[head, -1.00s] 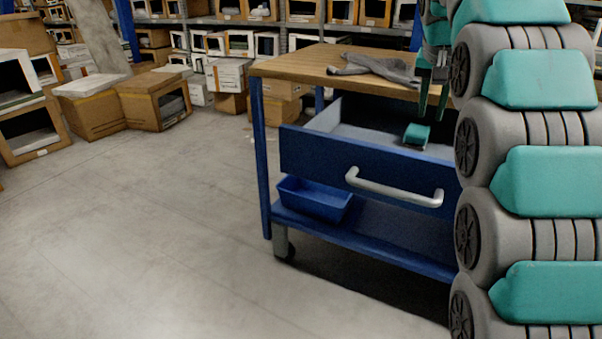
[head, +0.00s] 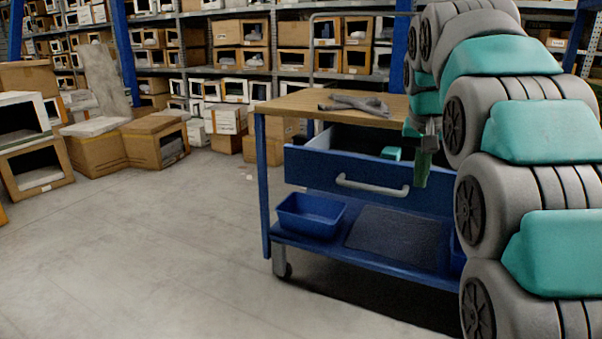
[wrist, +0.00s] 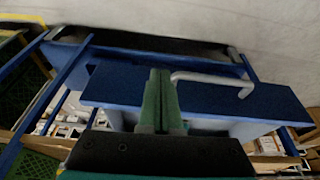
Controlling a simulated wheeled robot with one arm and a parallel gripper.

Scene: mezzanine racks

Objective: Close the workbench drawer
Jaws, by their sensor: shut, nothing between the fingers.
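The workbench drawer (head: 315,167) is blue and stands partly open below the wooden top. Its grey bar handle (head: 370,188) is on the front panel. A teal block (head: 391,153) lies inside. My gripper (head: 422,172) is shut and empty, with its green fingers pointing down at the right part of the drawer front, right of the handle. In the wrist view my shut fingers (wrist: 160,75) overlap the blue drawer front (wrist: 125,90), beside the handle (wrist: 215,79). I cannot tell whether they touch the panel. My arm hides the drawer's right end in the head view.
A grey cloth or glove (head: 355,104) lies on the wooden benchtop (head: 300,102). A blue bin (head: 310,214) and a dark mat (head: 395,235) are on the lower shelf. Cardboard boxes (head: 97,157) stand at the left. The floor (head: 150,250) in front is clear.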

